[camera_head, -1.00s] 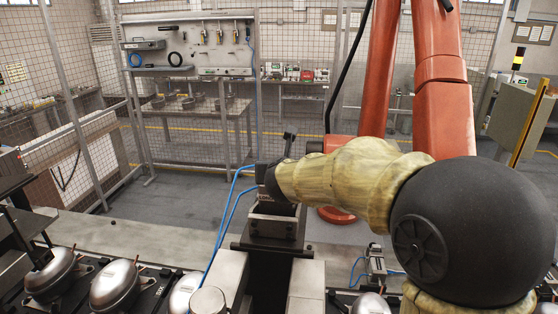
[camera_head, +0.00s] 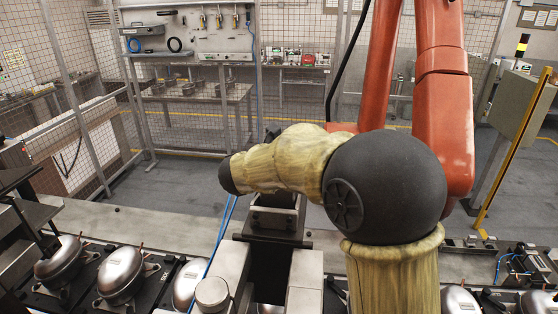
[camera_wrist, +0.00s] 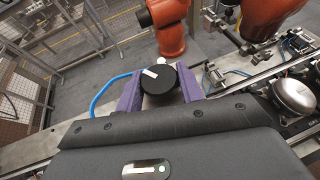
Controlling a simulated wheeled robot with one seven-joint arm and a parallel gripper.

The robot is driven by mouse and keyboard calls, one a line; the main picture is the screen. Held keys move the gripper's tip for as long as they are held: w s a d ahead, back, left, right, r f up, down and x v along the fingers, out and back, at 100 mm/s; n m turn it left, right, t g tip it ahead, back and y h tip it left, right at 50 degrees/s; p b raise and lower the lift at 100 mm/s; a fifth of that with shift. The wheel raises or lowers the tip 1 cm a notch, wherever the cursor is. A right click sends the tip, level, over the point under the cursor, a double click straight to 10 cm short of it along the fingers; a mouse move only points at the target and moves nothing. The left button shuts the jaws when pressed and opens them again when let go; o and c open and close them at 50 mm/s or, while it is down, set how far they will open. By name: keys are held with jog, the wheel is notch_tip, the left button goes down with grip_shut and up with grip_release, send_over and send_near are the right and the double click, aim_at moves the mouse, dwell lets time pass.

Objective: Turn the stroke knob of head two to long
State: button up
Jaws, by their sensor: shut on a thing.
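The stroke knob (camera_wrist: 160,84) is a round black disc with a white pointer bar, seen in the wrist view. The bar lies at its upper left edge, and a small white round mark sits just above the knob. My gripper (camera_wrist: 159,90) has its two purple fingers on either side of the knob, shut on it. I cannot read any stroke scale or head number. In the head view my arm hides the gripper and the knob.
A blue hose (camera_wrist: 97,97) curves left of the knob. Silver compressors (camera_head: 121,272) line the conveyor in front. A large orange robot arm (camera_head: 443,110) stands behind at the right. A mesh fence and workbench (camera_head: 200,92) are at the back.

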jog(key=o, duration=1)
jog(key=b+v, duration=0.6)
jog(key=v, duration=1.1)
jog(key=shift+s, duration=0.2)
jog(key=shift+a, duration=0.2)
